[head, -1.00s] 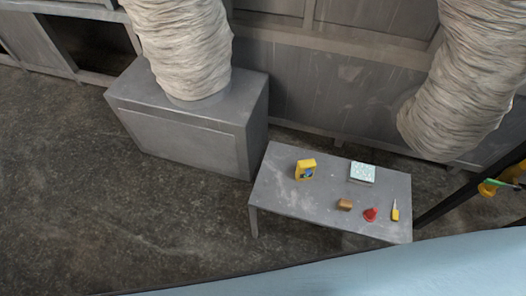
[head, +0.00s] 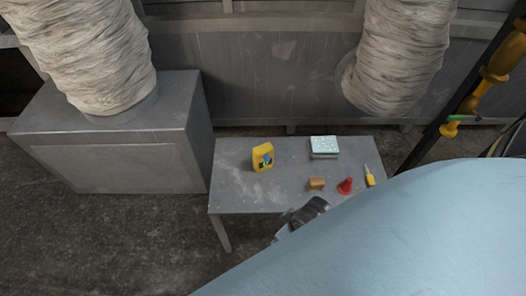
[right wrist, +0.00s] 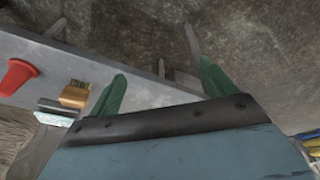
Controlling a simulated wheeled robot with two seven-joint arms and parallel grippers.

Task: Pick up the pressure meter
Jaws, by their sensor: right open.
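The likely pressure meter is a yellow upright item with a blue round face (head: 262,157), standing on the left part of the grey table in the head view. I cannot make it out in the right wrist view. My right gripper (head: 292,220) shows dark at the table's front edge, nearer than the meter and to its right. In the right wrist view its green fingers (right wrist: 162,70) are spread apart with nothing between them, over the table edge. My left gripper is not in view.
The grey table (head: 235,188) also holds a teal-topped box (head: 324,146), a brown block (head: 316,184), a red cone (head: 345,186) and a yellow-handled tool (head: 370,177). A grey cabinet (head: 120,160) stands left of the table. My pale blue body hides the lower right.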

